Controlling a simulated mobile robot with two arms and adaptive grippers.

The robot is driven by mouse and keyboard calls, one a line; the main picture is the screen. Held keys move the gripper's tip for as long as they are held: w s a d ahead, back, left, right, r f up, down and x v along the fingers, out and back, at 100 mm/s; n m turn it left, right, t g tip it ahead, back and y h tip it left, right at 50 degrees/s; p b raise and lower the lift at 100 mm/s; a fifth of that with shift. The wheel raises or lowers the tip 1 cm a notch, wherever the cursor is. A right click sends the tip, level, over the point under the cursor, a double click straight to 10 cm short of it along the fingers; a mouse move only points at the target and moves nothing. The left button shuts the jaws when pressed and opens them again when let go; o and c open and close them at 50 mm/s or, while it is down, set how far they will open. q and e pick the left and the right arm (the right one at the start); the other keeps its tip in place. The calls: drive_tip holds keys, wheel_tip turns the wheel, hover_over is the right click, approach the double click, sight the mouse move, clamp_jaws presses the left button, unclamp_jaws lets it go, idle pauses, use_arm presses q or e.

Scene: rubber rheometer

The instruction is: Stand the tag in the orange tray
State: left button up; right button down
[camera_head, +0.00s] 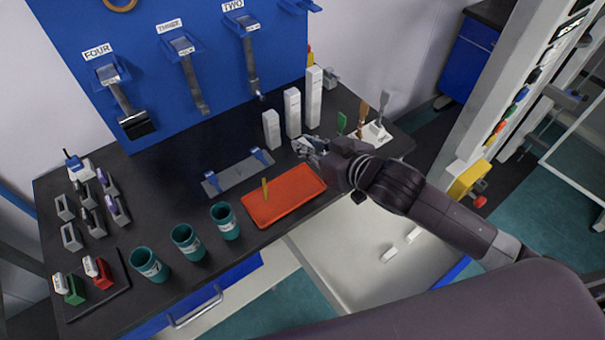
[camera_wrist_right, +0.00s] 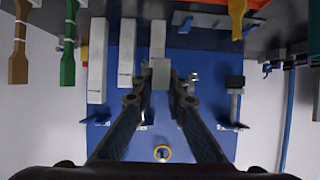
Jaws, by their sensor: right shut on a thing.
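The orange tray (camera_head: 300,202) lies on the dark bench, in front of the blue rail stand. A yellow tag (camera_head: 264,189) stands upright near the tray's left end; it also shows at the top of the right wrist view (camera_wrist_right: 237,17), which appears upside down. My right gripper (camera_head: 308,146) is above the bench, behind the tray and beside the white blocks. In the wrist view its fingers (camera_wrist_right: 161,84) are closed on a small pale grey block (camera_wrist_right: 161,70). My left gripper is not in view.
Three white blocks (camera_head: 292,113) of rising height stand behind the gripper. Green (camera_head: 341,123), brown (camera_head: 362,116) and grey (camera_head: 384,102) tags stand in a white holder (camera_head: 375,133) at right. Teal cups (camera_head: 226,220) stand left of the tray. An open drawer (camera_head: 350,255) juts out in front.

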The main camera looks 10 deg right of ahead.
drive_tip(key=f, duration=0.6)
drive_tip(key=shift+w+f, duration=0.15)
drive_tip(key=shift+w, duration=0.05)
drive_tip(key=shift+f, duration=0.6)
wheel_tip(320, 180, down, 4)
drive_tip(key=shift+f, duration=0.1)
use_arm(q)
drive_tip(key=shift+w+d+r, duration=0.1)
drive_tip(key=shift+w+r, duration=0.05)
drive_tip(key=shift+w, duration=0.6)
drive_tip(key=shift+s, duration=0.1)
use_arm(e)
drive_tip(key=shift+f, duration=0.1)
drive_tip(key=c, duration=2.4)
unclamp_jaws()
drive_tip(key=shift+o, duration=1)
